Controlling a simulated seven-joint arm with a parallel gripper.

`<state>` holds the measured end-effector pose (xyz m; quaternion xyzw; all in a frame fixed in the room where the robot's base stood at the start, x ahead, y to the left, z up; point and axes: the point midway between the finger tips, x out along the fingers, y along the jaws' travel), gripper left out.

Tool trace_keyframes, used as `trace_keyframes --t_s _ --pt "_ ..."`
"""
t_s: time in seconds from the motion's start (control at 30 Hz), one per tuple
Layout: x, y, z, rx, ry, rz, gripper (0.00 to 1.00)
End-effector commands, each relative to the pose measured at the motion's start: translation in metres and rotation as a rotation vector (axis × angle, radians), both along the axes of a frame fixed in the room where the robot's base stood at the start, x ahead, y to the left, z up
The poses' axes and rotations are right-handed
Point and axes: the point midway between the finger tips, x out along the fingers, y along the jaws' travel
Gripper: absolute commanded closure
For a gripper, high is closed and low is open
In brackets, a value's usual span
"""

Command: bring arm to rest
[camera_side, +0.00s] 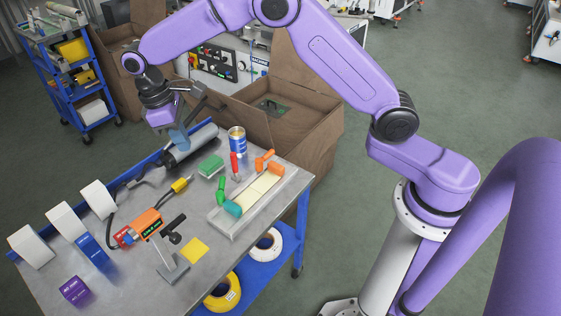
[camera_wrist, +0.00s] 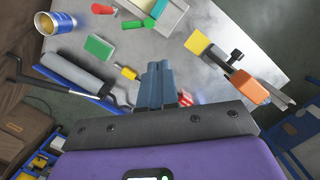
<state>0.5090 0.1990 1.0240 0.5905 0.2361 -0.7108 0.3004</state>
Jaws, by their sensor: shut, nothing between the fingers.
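My purple arm reaches from the right over the workbench (camera_side: 205,262). My gripper (camera_side: 182,140) is above the bench's far edge, by a dark grey cylinder (camera_side: 192,146). In the wrist view my gripper (camera_wrist: 157,75) shows its two blue-grey fingers together, with nothing between them. The cylinder also shows in the wrist view (camera_wrist: 75,72), left of the fingers. I cannot tell from these views how high the fingertips are above the bench.
A blue can (camera_side: 237,142), a green block (camera_side: 211,166) and a tray (camera_side: 233,226) with coloured-handled tools stand right of my gripper. An orange meter (camera_side: 146,223), a yellow pad (camera_side: 195,250) and white blocks (camera_side: 98,199) lie nearer. Brown boxes (camera_side: 318,125) stand behind the bench.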

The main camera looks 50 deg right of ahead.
Motion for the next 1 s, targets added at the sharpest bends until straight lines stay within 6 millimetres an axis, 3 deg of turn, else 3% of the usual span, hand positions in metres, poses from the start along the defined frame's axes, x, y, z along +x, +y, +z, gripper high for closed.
trace_keyframes --t_s 0.2,0.5,0.8,1.0 --pt "-0.073 -0.006 0.037 0.038 -0.038 0.074 1.00" --pt "-0.183 -0.041 0.063 0.093 -0.079 0.170 1.00" --pt "-0.289 -0.102 0.062 0.155 -0.106 0.262 1.00" --pt "-0.332 -0.135 0.052 0.184 -0.114 0.302 1.00"
